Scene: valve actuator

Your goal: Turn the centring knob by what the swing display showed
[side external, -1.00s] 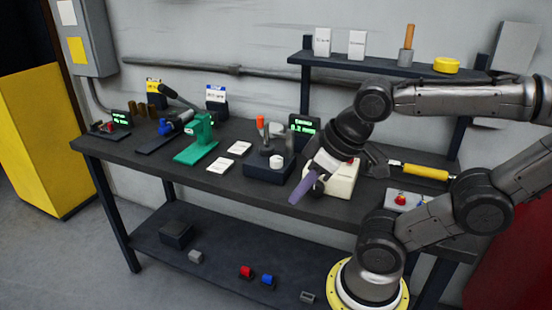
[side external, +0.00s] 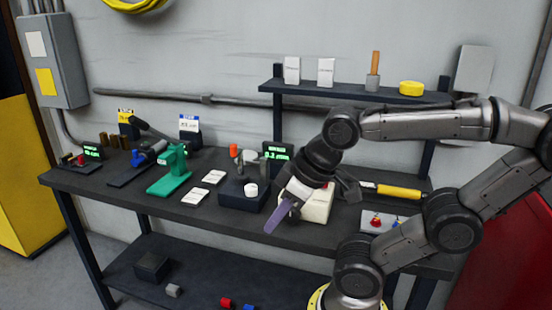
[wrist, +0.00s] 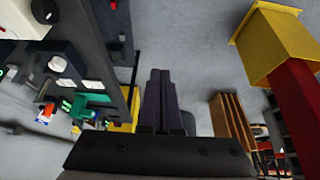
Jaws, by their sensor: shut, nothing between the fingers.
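My gripper (side external: 280,216) is shut and empty, its purple fingers pointing down and left over the front edge of the bench. In the wrist view the purple fingers (wrist: 160,85) lie together. A white round knob (side external: 251,189) sits on a dark box (side external: 238,200) left of the fingers, apart from them; it also shows in the wrist view (wrist: 57,63). I take it for the centring knob, but no label is readable. A display with green digits (side external: 277,152) stands behind the box; its value is too small to read surely.
A cream box (side external: 319,207) stands close behind my gripper. White cards (side external: 195,196), a green stand (side external: 170,180) and a second green display (side external: 92,152) are further left. A shelf (side external: 350,92) hangs above.

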